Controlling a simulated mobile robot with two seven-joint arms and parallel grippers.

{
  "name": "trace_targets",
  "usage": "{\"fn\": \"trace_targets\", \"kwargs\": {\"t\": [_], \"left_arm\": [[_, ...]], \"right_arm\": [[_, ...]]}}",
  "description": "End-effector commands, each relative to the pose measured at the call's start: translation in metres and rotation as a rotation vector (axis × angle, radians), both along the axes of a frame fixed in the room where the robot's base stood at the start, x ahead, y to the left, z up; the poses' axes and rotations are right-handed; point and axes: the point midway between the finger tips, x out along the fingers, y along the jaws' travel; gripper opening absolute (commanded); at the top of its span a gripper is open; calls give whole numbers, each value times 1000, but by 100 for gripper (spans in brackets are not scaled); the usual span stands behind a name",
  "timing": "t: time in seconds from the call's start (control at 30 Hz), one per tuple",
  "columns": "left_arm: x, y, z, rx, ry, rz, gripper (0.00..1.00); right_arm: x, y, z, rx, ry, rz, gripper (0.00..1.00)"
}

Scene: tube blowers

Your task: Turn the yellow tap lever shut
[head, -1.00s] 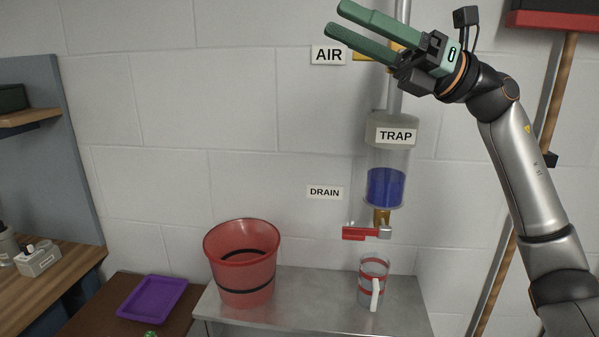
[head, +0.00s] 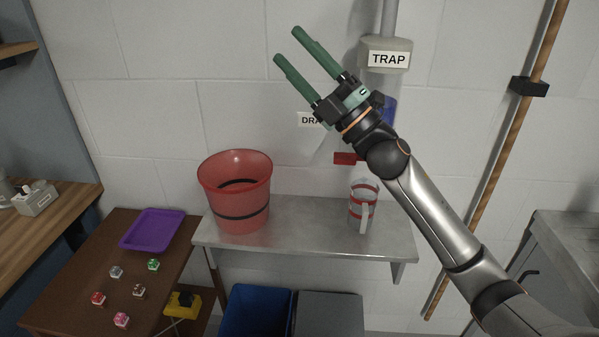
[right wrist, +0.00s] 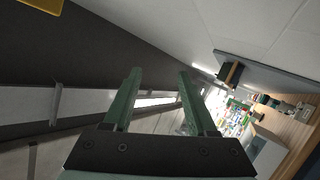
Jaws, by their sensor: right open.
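The yellow tap lever is outside the head view, which cuts off above the TRAP sign. A yellow piece (right wrist: 42,4) shows at the top left corner of the right wrist view; I cannot tell whether it is the lever. My right gripper (head: 287,45) has two green fingers spread apart with nothing between them. It is in front of the wall, left of the trap (head: 387,50). The fingers also show open and empty in the right wrist view (right wrist: 159,72). My left gripper is not in view.
A red drain lever (head: 348,158) is partly behind my right arm. A red bucket (head: 236,180) and a striped jug (head: 362,208) stand on the metal shelf (head: 300,235). A purple tray (head: 152,230) and several small cubes lie on the brown table. A broom handle (head: 490,170) stands right.

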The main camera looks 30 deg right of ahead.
Motion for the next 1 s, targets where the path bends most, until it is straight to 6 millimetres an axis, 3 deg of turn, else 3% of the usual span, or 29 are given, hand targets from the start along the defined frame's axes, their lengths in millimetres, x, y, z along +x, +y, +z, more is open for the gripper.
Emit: {"fn": "trace_targets", "kwargs": {"t": [0.5,1.0], "left_arm": [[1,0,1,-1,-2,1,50],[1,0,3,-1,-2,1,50]], "right_arm": [[17,-10,-104,287,337,-53,57],[12,-11,-204,477,623,-96,57]]}}
